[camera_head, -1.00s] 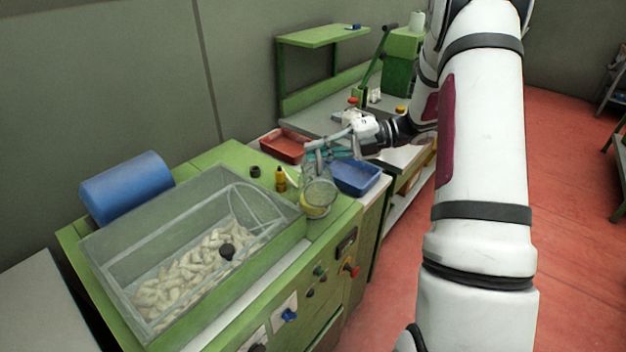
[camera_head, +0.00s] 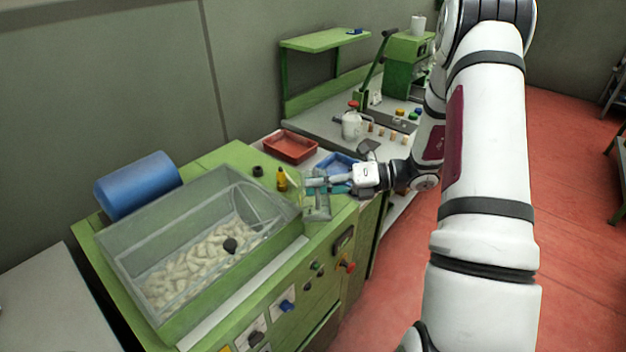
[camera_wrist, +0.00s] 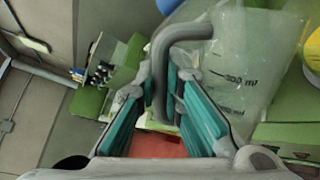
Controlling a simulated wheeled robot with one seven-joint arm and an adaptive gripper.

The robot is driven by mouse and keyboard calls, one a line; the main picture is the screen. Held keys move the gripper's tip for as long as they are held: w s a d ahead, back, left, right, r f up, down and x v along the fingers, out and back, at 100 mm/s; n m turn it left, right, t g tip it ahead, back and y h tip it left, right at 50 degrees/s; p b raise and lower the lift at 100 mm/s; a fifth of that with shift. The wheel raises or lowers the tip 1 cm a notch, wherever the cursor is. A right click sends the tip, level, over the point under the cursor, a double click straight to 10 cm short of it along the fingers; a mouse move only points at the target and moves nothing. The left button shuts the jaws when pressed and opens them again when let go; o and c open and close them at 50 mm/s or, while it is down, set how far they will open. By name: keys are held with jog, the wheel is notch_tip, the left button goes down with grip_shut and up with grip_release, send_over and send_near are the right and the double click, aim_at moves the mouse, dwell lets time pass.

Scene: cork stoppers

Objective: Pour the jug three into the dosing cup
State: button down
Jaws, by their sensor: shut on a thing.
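My gripper (camera_head: 325,185) is over the front right of the green bench. It also shows in the wrist view (camera_wrist: 160,95), with teal finger pads on both sides of a bent grey handle (camera_wrist: 165,60). The handle belongs to a clear jug (camera_wrist: 235,75) with dark printed marks, on the right of the wrist view. The jug's number is not readable. In the head view the fingers and the clear walls overlap, so the jug's outline and exact tilt are hard to tell. I cannot pick out the dosing cup with certainty.
A clear bin of pale corks (camera_head: 195,270) stands on the bench at left. A yellow bottle (camera_head: 281,180) and small dark cap (camera_head: 258,170) are close by. A red tray (camera_head: 291,148), blue tray (camera_head: 335,160) and white pot (camera_head: 351,125) are behind.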

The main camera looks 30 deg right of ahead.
aim_at(319, 201)
jog(key=shift+s+a+n, duration=0.15)
jog(key=shift+s+n, duration=0.2)
jog(key=shift+n, duration=0.05)
jog(key=shift+s+a+r+n+t+p, duration=0.15)
jog(key=shift+s+r+n+t+p, duration=0.2)
jog(key=shift+r+n+p, duration=0.35)
jog(key=shift+s+a+f+n+t, duration=0.25)
jog(key=shift+s+f+n, duration=0.25)
jog(key=shift+n, duration=0.4)
jog(key=shift+s+a+f+n, duration=0.3)
jog(key=shift+s+f+n, duration=0.4)
jog(key=shift+s+f, duration=0.15)
jog(key=shift+s+a+f+n+p, duration=0.3)
jog(key=shift+s+n+p, duration=0.2)
jog(key=shift+n, duration=0.1)
jog(key=shift+s+a+f+n+t, duration=0.2)
jog(key=shift+s+f+n+t, duration=0.2)
jog(key=shift+s+f+n, duration=0.4)
jog(key=shift+s+a+f+n+y+p, duration=0.15)
jog(key=shift+n+y+p, duration=0.1)
jog(key=shift+n, duration=0.35)
jog(key=shift+s+a+r+n+y+p, duration=0.1)
jog(key=shift+n+y+p, duration=0.1)
jog(key=shift+n, duration=0.4)
